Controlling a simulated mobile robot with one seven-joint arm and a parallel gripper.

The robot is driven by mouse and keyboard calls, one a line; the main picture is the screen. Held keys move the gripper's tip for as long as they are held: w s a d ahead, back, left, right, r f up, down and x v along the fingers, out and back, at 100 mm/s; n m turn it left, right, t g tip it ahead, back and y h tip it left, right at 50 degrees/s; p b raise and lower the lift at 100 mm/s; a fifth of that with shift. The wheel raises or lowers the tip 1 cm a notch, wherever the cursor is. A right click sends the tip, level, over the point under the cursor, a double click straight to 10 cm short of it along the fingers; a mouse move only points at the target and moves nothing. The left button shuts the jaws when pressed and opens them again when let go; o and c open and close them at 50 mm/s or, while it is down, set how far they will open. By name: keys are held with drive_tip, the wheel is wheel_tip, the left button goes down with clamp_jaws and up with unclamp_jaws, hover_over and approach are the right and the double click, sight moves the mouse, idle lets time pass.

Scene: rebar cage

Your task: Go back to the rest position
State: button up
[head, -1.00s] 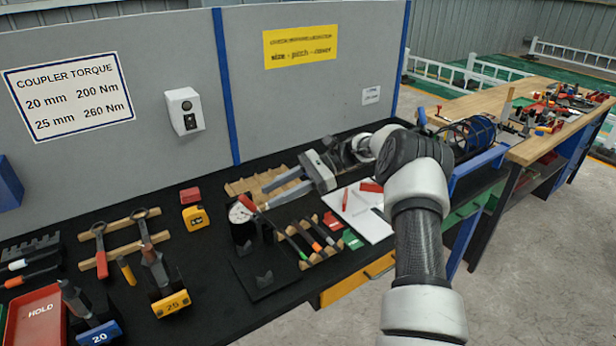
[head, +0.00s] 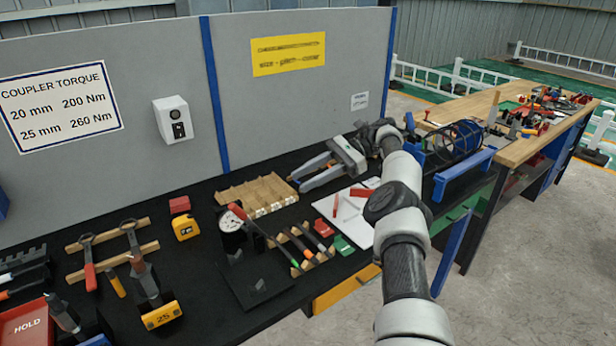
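My gripper (head: 309,172) is at the end of my arm, above the back of the black bench top (head: 200,262). Its two grey fingers point left and stand apart, with nothing seen between them. The fingertips are close to the right end of a wooden slotted rack (head: 257,195). In this view I cannot tell the exact height of the fingers above the bench.
A dial gauge (head: 231,221) on a black stand and several marker-like tools lie in front of the rack. Wrenches (head: 134,249) and a red HOLD tray (head: 28,327) are at left. A grey panel (head: 290,105) closes the back.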

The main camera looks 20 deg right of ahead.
idle(0.4)
drive_tip(key=s+a+r+n+g+h, duration=0.1)
drive_tip(key=a+r+n+h, duration=0.2)
drive_tip(key=a+r, duration=0.4)
drive_tip(key=s+a+r+n+h, duration=0.2)
drive_tip(key=a+r+n+h, duration=0.15)
drive_tip(key=a+r, duration=0.4)
drive_tip(key=s+a+r+n+t+h+p, duration=0.1)
drive_tip(key=s+a+r+n+t+h, duration=0.25)
drive_tip(key=s, duration=0.65)
drive_tip(key=s+d+f+n+t+h, duration=0.2)
drive_tip(key=s+d+n, duration=0.1)
drive_tip(key=s, duration=0.8)
drive_tip(key=s+d+f+n+t+h+p, duration=0.1)
drive_tip(key=s+d+f+n+t+h, duration=0.1)
drive_tip(key=s, duration=0.9)
drive_tip(key=shift+s+d+n, duration=0.3)
drive_tip(key=shift+d+n, duration=0.2)
drive_tip(key=shift+d, duration=0.45)
drive_tip(key=shift+d, duration=0.1)
